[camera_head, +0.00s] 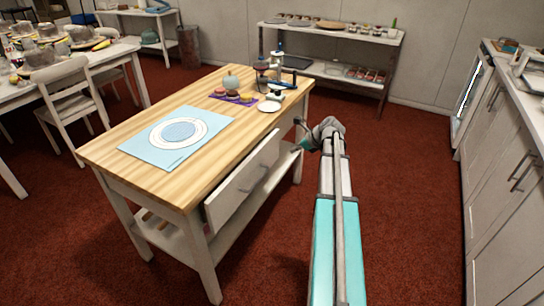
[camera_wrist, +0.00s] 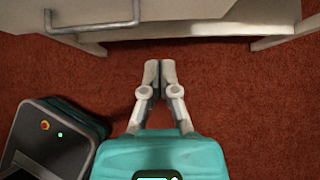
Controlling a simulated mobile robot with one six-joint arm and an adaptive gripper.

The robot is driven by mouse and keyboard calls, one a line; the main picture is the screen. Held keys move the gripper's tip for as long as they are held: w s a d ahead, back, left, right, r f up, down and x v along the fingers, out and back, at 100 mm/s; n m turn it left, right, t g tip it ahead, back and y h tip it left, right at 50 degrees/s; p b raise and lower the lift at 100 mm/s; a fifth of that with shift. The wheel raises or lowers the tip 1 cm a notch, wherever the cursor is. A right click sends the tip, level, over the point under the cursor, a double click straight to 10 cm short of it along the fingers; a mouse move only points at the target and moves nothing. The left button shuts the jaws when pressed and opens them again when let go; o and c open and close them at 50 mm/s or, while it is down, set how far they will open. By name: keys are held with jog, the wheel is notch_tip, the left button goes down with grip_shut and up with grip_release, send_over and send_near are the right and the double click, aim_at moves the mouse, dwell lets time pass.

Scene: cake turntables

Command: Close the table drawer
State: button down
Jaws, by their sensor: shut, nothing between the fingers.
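The wooden-topped table (camera_head: 137,117) has a white drawer (camera_head: 262,158) on its long side facing me. The drawer front stands out from the table frame, so it looks partly open. My gripper (camera_wrist: 160,66) is shut and empty, in front of the table side and to the right of the handle. A gap of red floor shows between the fingertips and the table in the wrist view. In the head view my gripper is small, near the drawer's right end.
A blue mat (camera_head: 150,153) with a white round plate lies on the tabletop, with small cakes (camera_head: 232,94) and a stand (camera_head: 278,70) behind. White cabinets (camera_head: 490,150) line the right side. A shelf (camera_head: 335,75) stands at the back. Red carpet lies clear between table and cabinets.

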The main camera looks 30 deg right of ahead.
jog(key=shift+f, duration=0.15)
jog(key=b, duration=0.7)
send_near(265, 158)
jog(key=x, duration=0.5)
jog(key=shift+s+d+f, duration=0.1)
jog(key=shift+f, duration=0.4)
jog(key=shift+w+a, duration=0.4)
jog(key=shift+w, duration=0.2)
jog(key=shift+d, duration=0.1)
